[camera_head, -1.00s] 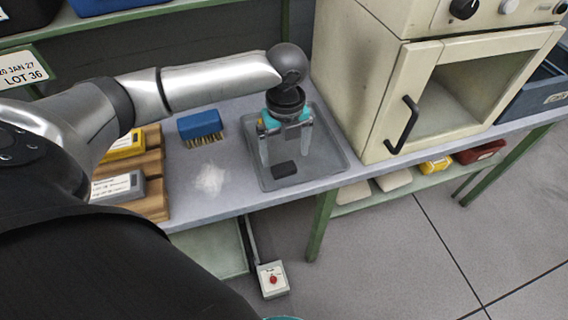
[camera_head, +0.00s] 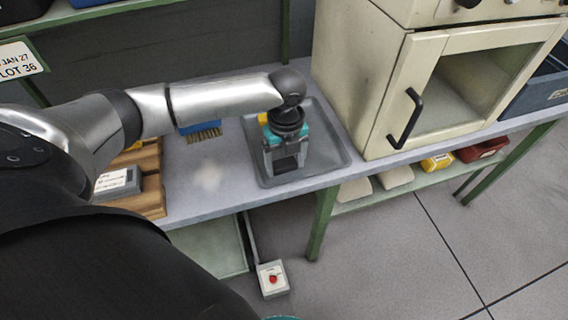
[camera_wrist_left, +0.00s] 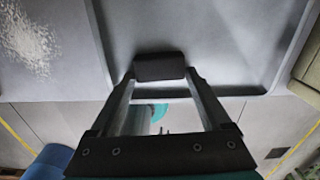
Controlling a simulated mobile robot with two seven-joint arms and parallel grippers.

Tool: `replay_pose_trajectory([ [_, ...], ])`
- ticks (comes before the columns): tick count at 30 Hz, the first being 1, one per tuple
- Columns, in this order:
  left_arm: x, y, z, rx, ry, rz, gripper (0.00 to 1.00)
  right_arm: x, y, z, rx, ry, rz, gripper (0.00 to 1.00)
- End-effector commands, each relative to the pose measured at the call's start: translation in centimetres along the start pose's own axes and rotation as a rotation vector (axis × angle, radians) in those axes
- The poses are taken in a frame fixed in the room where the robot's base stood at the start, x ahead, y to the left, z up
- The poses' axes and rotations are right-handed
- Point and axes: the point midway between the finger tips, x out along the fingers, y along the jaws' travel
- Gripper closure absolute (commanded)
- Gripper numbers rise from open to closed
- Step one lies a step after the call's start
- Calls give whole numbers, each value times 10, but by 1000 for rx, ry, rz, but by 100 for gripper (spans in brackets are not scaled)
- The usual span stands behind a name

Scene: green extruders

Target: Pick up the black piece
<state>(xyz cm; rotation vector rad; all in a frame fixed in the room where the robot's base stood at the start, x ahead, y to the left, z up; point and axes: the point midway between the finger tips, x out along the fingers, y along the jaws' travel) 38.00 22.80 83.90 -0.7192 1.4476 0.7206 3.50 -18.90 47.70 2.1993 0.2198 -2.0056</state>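The black piece (camera_wrist_left: 160,66) is a small dark block in the shallow grey tray (camera_head: 333,147) on the bench. My left gripper (camera_head: 286,166) points down over the tray. In the left wrist view, its two fingertips (camera_wrist_left: 160,76) meet the short ends of the piece with no visible gap, so it looks shut on the piece. In the head view the piece (camera_head: 286,163) shows dark between the fingers. It is low at the tray floor; I cannot tell if it is lifted. My right gripper is not in view.
A cream oven-like cabinet (camera_head: 385,75) with a black handle stands right of the tray. A blue brush (camera_head: 203,130) and a pale powder patch (camera_head: 208,177) lie to the left. A wooden rack (camera_head: 150,192) holds a grey block (camera_head: 118,182).

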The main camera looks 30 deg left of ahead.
Motion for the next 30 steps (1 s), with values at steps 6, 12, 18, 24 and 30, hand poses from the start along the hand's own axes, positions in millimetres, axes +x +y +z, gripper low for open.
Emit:
replay_pose_trajectory([
  [6, 0, 0, 0, 0, 0, 0, 45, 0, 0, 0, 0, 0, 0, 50],
  [12, 0, 0, 0, -1, 0, 0, 68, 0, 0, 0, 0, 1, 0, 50],
  [18, 0, 0, 0, -1, 0, -1, 81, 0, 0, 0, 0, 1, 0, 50],
  [24, -2, 0, 0, -1, -1, -1, 81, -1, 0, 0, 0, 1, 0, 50],
  [30, -20, -1, 1, -1, -1, -3, 81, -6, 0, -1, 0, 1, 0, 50],
])
